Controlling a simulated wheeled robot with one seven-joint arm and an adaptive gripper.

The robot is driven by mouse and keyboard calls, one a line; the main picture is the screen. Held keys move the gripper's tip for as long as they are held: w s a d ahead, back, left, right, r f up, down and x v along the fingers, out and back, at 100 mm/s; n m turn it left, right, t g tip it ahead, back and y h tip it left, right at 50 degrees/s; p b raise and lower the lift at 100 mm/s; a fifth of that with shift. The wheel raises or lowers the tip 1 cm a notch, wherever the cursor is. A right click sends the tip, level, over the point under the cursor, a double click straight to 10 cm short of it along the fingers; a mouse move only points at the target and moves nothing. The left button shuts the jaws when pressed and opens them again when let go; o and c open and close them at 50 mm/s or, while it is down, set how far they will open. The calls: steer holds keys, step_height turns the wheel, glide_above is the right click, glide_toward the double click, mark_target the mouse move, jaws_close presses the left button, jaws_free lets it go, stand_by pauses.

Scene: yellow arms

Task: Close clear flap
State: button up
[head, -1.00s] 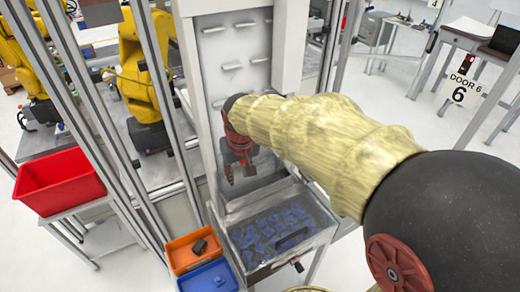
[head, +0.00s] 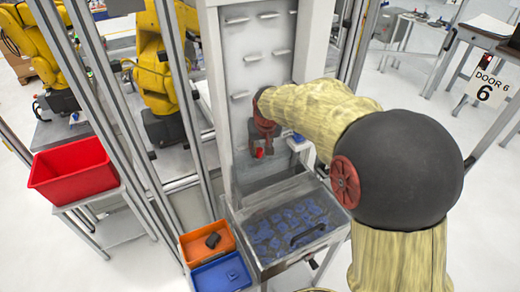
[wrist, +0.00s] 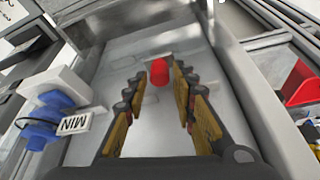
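The clear flap (head: 290,215) appears as a see-through cover with a dark handle (head: 307,234) over the grey bin of blue parts. It looks lowered over the bin, but whether it is fully shut I cannot tell. My gripper (head: 259,152) is above and behind the bin, in front of the white panel, apart from the flap. In the wrist view its two fingers (wrist: 158,88) are spread apart. A small red cylinder (wrist: 159,73) shows between the fingertips; whether it touches them I cannot tell.
Orange (head: 207,240) and blue (head: 222,276) trays sit left of the bin. A red crate (head: 75,172) stands farther left. Metal posts and yellow arms (head: 165,60) are behind. A blue part with a MIN label (wrist: 75,124) is left in the wrist view.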

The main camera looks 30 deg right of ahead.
steer(key=shift+f, duration=0.15)
steer(key=shift+c, duration=0.8)
jaws_close()
